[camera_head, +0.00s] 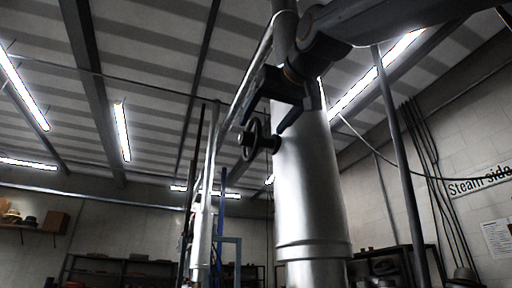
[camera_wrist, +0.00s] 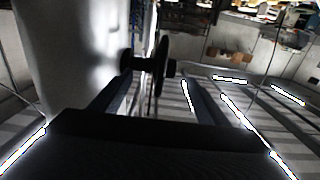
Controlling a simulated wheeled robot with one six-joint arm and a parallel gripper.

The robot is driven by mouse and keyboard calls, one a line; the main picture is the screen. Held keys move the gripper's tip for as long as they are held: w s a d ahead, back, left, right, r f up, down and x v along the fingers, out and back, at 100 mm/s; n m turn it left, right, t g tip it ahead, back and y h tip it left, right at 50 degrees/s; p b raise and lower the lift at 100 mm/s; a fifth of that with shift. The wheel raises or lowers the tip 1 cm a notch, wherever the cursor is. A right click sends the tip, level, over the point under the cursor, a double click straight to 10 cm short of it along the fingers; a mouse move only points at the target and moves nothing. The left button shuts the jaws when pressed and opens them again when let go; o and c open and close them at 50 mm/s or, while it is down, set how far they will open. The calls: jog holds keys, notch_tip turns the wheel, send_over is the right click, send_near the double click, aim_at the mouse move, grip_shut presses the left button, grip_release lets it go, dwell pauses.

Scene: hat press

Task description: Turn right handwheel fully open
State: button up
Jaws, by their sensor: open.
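A dark handwheel (camera_head: 246,140) stands out from the left side of a large silver cylinder (camera_head: 308,190) on a short stem. It is seen almost edge-on. My gripper (camera_head: 262,126) hangs from the upper right, its two fingers apart and nothing held. In the head view its fingertips are by the top of the wheel. In the wrist view the wheel (camera_wrist: 161,70) shows between and beyond the open fingers (camera_wrist: 155,86), with its stem running left to the cylinder. I cannot tell whether a finger touches the rim.
A vertical pipe (camera_head: 380,130) rises right of the cylinder. A slimmer pale column (camera_head: 200,240) and a blue frame (camera_head: 228,260) stand farther back. A shelf with hats (camera_head: 30,224) is on the far left wall. Left of the wheel is open air.

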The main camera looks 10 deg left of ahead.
aim_at(260, 126)
jog(key=p, duration=0.1)
jog(key=w+p, duration=0.1)
jog(key=shift+a+r+p, duration=0.2)
jog(key=shift+a+p, duration=0.1)
jog(key=shift+a, duration=0.1)
jog(key=p+x, duration=0.3)
jog(key=p, duration=0.3)
jog(key=shift+w+a+f, duration=0.1)
jog(key=shift+w, duration=0.15)
jog(key=shift+p+x, duration=0.4)
jog(key=shift+x, duration=0.95)
jog(key=shift+f, duration=0.15)
jog(key=c, duration=1)
jog(key=shift+c, duration=0.2)
jog(key=shift+p, duration=0.35)
